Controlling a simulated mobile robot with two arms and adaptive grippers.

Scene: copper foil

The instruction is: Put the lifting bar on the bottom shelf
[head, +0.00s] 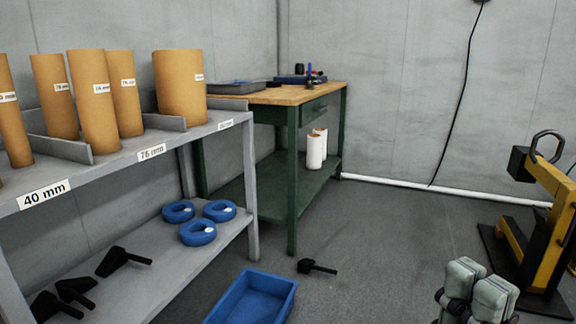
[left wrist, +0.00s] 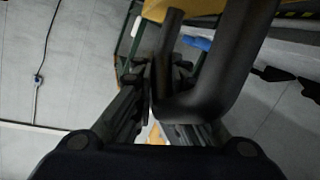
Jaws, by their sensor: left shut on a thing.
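In the left wrist view, a dark, thick bent bar (left wrist: 208,97), which I take to be the lifting bar, crosses close in front of the camera. The fingers of my left gripper (left wrist: 155,95) are shut on it; the bar hides part of them and the contact is hard to see. In the head view my left gripper is out of sight. My right gripper (head: 477,292) is low at the right, over the floor; its opening is unclear. The bottom shelf (head: 180,270) of the grey rack holds several black handled pieces (head: 118,262) and blue rings (head: 198,232).
A blue bin (head: 252,298) and a black handled piece (head: 314,267) lie on the floor in front of the rack. A green workbench (head: 292,180) stands behind. A yellow frame (head: 545,225) with a black loop stands at the right.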

